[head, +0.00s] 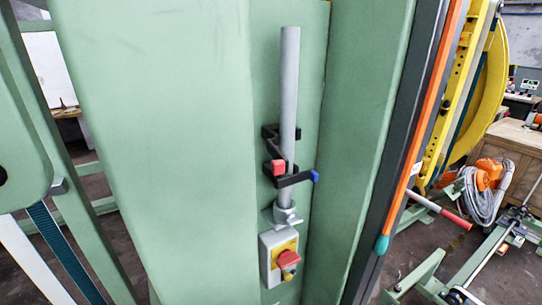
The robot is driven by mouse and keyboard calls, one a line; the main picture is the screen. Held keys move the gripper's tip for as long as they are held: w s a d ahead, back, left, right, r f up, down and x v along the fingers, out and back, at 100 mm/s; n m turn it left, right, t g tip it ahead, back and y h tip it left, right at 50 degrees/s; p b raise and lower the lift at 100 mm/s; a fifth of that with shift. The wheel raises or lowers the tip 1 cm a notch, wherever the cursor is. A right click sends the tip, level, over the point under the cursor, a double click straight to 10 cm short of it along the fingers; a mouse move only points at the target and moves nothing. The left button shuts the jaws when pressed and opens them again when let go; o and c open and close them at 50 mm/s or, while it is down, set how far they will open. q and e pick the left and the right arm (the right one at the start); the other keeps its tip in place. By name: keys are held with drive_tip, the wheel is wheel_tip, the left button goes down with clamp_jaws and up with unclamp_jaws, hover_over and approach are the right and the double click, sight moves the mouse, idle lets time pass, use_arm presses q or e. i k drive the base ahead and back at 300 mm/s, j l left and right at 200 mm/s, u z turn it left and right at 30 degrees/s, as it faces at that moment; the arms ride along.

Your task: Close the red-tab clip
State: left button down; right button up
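A black clip (293,181) with a red tab (279,167) sits around or beside the lower part of an upright grey pipe (290,85). The red tab is at the left front of the pipe. A blue tab (315,176) is at the right end of the black parts. More black parts (269,131) show a little higher, on both sides of the pipe. How the black parts join behind the pipe is hidden. Neither of my grippers is in view.
Below the pipe is a grey and yellow switch box (273,262) with a red button (289,259). Green machine panels (160,110) flank the pipe on both sides. An orange-edged dark frame (420,120) stands at the right. The space in front of the pipe looks clear.

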sight(280, 165)
drive_tip(key=k+j+u, duration=0.2)
drive_tip(key=k, duration=0.55)
drive_tip(key=k+l+u, duration=0.2)
drive_tip(key=j, duration=0.1)
